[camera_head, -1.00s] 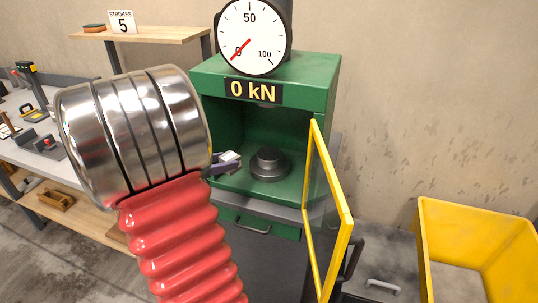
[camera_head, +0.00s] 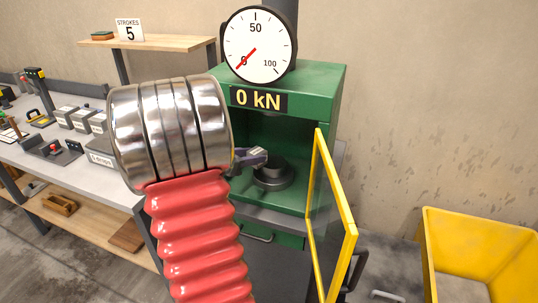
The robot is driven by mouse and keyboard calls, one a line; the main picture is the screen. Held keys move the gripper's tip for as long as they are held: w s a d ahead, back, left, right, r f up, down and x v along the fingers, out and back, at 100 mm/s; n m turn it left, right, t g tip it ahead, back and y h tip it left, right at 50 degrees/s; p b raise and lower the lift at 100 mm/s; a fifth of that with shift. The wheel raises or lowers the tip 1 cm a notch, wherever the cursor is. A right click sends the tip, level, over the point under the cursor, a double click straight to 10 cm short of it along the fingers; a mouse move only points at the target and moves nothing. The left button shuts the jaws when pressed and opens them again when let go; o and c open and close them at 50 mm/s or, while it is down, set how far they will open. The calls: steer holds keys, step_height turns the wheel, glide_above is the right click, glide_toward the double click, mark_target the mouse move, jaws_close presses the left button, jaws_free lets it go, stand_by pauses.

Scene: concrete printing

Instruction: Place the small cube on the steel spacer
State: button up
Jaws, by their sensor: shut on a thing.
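My gripper (camera_head: 258,156) reaches from the left into the open front of the green press (camera_head: 318,90). Its jaws are shut on a small grey cube (camera_head: 257,152), which is only partly visible between the fingers. The dark round steel spacer (camera_head: 272,173) stands on the press floor. The gripper tip is at the spacer's upper left edge in the picture; I cannot tell whether the cube touches it. My arm hides the left side of the press opening.
The yellow-framed door (camera_head: 334,220) stands open on the right of the press. A dial gauge (camera_head: 258,45) sits on top, and the display (camera_head: 258,99) reads 0 kN. A workbench (camera_head: 100,150) with several blocks is at left; a yellow bin (camera_head: 478,225) is at right.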

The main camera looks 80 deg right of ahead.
steer(key=s+d, duration=0.1)
steer(key=d, duration=0.1)
steer(key=s+d, duration=0.1)
steer(key=d, duration=0.1)
steer(key=s+d, duration=0.1)
steer(key=d, duration=0.1)
steer(key=shift+s+d, duration=0.1)
steer(key=shift+s+d, duration=0.15)
steer(key=shift+s+d+f, duration=0.1)
steer(key=shift+d+f, duration=0.15)
steer(key=shift+f, duration=0.35)
steer(key=shift+s+d+f, duration=0.1)
steer(key=shift+d+f, duration=0.15)
steer(key=shift+f, duration=0.9)
steer(key=shift+f, duration=0.1)
steer(key=o, duration=1.3)
steer(key=shift+c, duration=0.2)
